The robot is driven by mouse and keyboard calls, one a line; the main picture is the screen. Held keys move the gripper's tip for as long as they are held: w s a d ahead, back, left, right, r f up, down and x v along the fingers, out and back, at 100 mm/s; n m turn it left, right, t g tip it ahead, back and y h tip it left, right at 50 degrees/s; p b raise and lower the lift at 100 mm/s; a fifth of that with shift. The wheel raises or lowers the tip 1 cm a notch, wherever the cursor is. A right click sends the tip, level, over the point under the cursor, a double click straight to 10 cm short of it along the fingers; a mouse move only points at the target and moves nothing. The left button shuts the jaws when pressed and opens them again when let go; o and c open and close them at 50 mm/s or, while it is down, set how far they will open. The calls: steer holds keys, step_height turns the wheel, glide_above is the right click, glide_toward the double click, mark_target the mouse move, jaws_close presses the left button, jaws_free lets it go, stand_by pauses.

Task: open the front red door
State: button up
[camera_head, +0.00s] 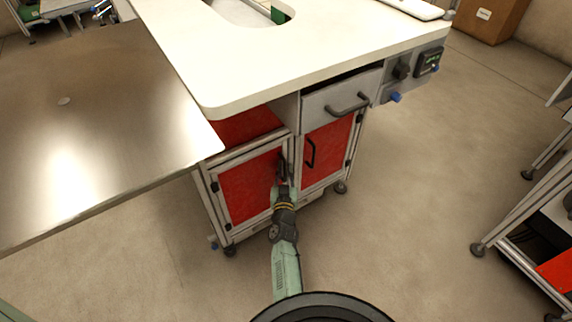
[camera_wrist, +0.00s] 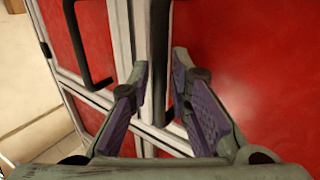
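A cabinet under the white worktop has two red doors in light frames. The left red door (camera_head: 250,187) and the right red door (camera_head: 326,152) both look shut. The right door's black handle (camera_head: 310,152) is free. The left door's black handle (camera_head: 282,166) is at my gripper (camera_head: 285,187). In the wrist view my gripper (camera_wrist: 161,82) has its two purple-padded fingers close together, one on each side of an upright black handle (camera_wrist: 159,50). Another black handle (camera_wrist: 85,50) stands to the left there.
A grey drawer (camera_head: 340,100) sits above the right door. A metal table (camera_head: 100,130) juts out at the left, close to the left door. A white worktop (camera_head: 300,45) overhangs the cabinet. The floor (camera_head: 430,170) on the right is clear up to a rack.

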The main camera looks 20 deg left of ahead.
steer(key=shift+c, duration=0.3)
jaws_close()
steer(key=shift+r, duration=0.1)
stand_by(0.5)
